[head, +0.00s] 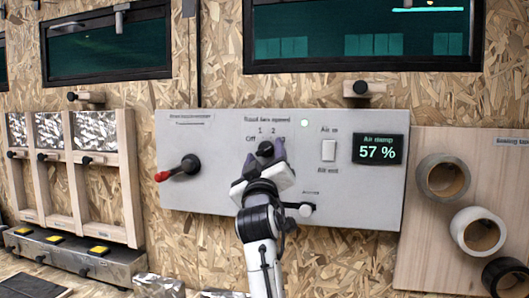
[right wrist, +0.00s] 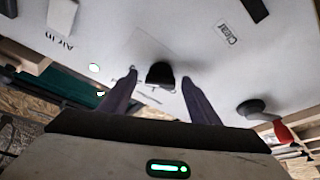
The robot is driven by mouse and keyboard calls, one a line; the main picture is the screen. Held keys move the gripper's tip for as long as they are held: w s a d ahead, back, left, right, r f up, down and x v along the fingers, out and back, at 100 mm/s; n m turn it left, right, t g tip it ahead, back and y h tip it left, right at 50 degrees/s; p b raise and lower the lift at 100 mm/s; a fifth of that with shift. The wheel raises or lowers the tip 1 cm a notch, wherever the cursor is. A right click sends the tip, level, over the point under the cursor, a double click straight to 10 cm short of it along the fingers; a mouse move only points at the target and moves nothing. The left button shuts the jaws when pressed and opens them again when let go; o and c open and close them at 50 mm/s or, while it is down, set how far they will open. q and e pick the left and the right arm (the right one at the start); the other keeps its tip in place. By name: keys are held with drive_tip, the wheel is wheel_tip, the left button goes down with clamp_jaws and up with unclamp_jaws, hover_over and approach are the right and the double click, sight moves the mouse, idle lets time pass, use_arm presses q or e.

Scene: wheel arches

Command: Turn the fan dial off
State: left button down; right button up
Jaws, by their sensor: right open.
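The fan dial (head: 265,148) is a black round knob on the light grey control panel (head: 222,130), under small print with the marks Off, 1 and 2. Which mark it points at is too small to tell. My right gripper (head: 264,160) is in front of the dial with its two dark fingers apart. In the right wrist view the dial (right wrist: 160,73) stands between the fingertips, with a gap on both sides; no contact shows. My left gripper is not in view.
On the panel, a black lever with a red end (head: 178,168) is left of the dial. A white rocker switch (head: 329,150) and a display reading 57 % (head: 379,149) are to the right. Tape rolls (head: 443,178) hang far right.

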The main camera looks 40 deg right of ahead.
drive_tip(key=shift+w, duration=0.1)
drive_tip(key=c, duration=1.1)
drive_tip(key=shift+o, duration=0.2)
